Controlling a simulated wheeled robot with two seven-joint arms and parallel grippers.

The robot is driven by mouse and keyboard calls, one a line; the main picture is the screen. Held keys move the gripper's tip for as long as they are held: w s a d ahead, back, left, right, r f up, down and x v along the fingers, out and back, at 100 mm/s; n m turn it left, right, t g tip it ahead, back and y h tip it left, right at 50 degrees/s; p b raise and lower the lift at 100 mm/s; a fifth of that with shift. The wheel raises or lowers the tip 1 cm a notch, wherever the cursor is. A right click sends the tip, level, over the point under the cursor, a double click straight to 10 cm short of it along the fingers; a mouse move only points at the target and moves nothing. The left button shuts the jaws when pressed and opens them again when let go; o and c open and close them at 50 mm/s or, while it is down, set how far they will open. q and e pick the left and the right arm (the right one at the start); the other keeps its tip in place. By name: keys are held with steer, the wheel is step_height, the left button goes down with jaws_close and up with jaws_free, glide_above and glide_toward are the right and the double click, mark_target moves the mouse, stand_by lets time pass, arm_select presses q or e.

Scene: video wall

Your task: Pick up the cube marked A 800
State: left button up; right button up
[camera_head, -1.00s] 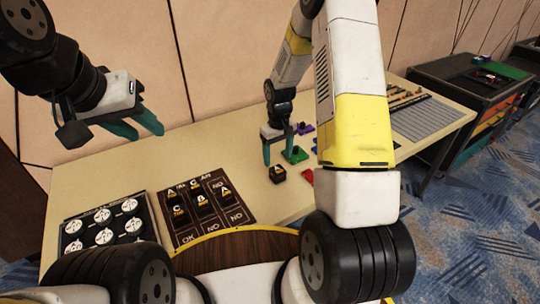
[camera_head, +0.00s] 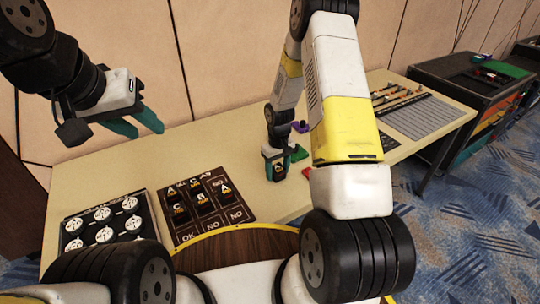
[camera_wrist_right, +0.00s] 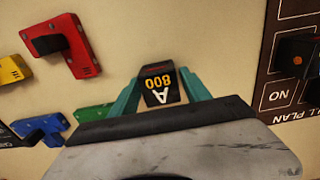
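The black cube marked A 800 (camera_wrist_right: 160,85) stands on the table, its white A and yellow 800 facing up in the right wrist view. In the head view the cube (camera_head: 278,173) is partly hidden by my right gripper (camera_head: 277,166). The right gripper's green fingers (camera_wrist_right: 159,80) are open, one on each side of the cube, close to its sides. I cannot tell whether they touch it. My left gripper (camera_head: 143,126) is open and empty, raised above the table's far left part.
A brown board (camera_head: 188,237) with several black cubes lies left of the cube. A panel of round white dials (camera_head: 75,212) is further left. Red (camera_wrist_right: 85,67), blue (camera_wrist_right: 33,124) and green (camera_wrist_right: 92,112) blocks lie close to the right gripper. The table between board and wall is clear.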

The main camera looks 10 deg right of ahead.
steer(key=c, duration=1.1)
steer(key=shift+o, duration=0.2)
steer(key=shift+r, duration=0.1)
